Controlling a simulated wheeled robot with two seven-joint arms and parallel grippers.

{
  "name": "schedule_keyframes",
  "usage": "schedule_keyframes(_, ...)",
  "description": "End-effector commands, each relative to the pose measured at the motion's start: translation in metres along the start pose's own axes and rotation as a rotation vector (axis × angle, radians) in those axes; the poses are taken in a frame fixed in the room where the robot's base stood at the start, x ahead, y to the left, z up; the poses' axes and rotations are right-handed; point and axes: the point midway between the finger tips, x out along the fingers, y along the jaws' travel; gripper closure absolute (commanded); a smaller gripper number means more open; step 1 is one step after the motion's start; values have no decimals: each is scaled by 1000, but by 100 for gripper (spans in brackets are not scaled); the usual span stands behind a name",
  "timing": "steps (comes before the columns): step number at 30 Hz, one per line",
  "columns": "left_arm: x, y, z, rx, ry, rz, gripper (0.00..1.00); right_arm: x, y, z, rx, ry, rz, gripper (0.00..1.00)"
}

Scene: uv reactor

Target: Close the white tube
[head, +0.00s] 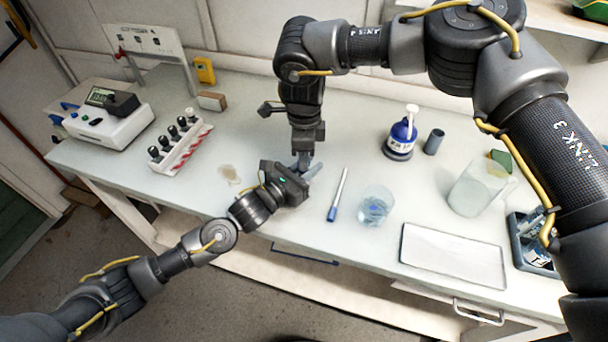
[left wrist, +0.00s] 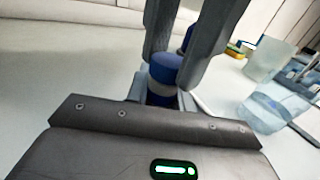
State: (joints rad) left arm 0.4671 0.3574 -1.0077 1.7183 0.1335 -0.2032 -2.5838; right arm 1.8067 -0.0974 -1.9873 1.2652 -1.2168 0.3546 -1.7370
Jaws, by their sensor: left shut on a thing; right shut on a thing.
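The tube is between my two grippers. In the left wrist view its blue cap (left wrist: 166,67) is on top, with a pale grey band of tube (left wrist: 162,86) under it and a dark blue part lower down. My left gripper (head: 309,171) reaches in from the left and is shut on the tube just above the bench. My right gripper (head: 303,158) points straight down from above, shut at the cap, its dark fingers (left wrist: 184,58) on either side of it. In the head view the grippers hide most of the tube. I cannot tell how tightly the cap sits.
A rack with several dark-capped tubes (head: 180,145) stands at left, beside a white instrument (head: 108,125). A marker (head: 338,195), a beaker with liquid (head: 375,207), a white tray (head: 453,256) and a blue bottle (head: 401,137) are to the right.

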Motion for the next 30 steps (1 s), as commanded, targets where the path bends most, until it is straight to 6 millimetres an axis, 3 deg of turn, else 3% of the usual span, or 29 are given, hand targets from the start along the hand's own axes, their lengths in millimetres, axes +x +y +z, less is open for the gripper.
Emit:
schedule_keyframes(12, 0, 0, 0, 0, 1, -1, 100, 1, 0, 2, 1178, -2, 4, 100)
schedule_keyframes(30, 0, -1, 0, 0, 1, -2, 100, 2, -2, 0, 2709, -3, 0, 100)
